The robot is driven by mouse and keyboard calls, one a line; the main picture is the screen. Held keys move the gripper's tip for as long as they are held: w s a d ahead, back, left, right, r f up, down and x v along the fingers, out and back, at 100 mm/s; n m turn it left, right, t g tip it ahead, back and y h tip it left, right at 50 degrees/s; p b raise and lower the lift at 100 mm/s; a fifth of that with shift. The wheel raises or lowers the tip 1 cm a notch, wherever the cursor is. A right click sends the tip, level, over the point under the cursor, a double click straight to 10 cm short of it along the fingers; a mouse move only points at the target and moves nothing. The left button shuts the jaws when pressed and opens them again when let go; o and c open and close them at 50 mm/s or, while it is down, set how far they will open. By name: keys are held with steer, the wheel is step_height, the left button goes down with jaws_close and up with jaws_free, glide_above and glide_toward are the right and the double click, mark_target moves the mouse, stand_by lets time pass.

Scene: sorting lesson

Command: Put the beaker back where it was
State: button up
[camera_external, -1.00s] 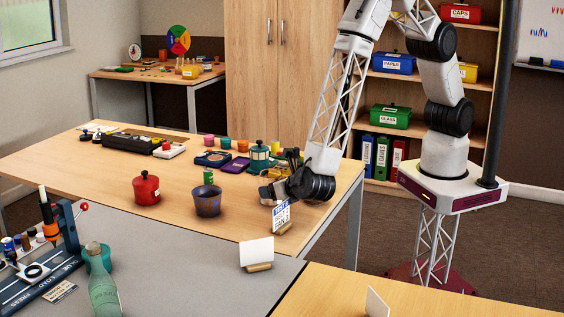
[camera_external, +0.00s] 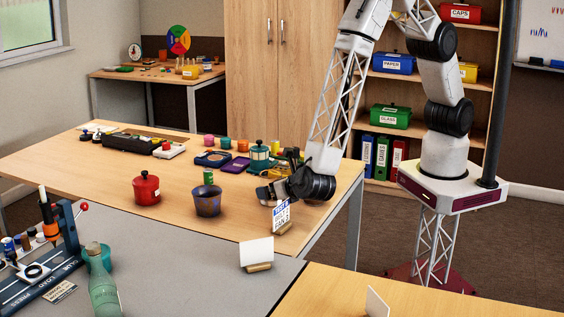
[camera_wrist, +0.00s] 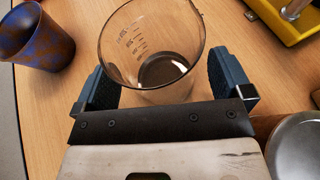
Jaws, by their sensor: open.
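A clear glass beaker (camera_wrist: 150,45) with printed measuring marks stands on the wooden table in the wrist view. It looks empty. My gripper (camera_wrist: 165,88) is open, with one dark finger on each side of the beaker. A small gap shows beside the fingers, and I cannot tell whether either one touches the glass. In the external view my gripper (camera_external: 268,191) is low over the right part of the table, partly behind a small sign card. I cannot make out the beaker clearly there.
A blue and rust-coloured cup (camera_external: 208,203) stands left of my gripper; it also shows in the wrist view (camera_wrist: 35,38). A red canister (camera_external: 146,190) is further left. A sign card (camera_external: 282,214) stands in front. A round metal object (camera_wrist: 296,148) is close at right.

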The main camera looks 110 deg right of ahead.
steer(key=shift+s+a+r, duration=0.2)
steer(key=shift+a+r, duration=0.05)
steer(key=shift+a, duration=0.35)
steer(key=v, duration=0.3)
steer(key=shift+s+a+r, duration=0.1)
steer(key=shift+s+a, duration=0.05)
step_height(320, 180, up, 7)
stand_by(0.6)
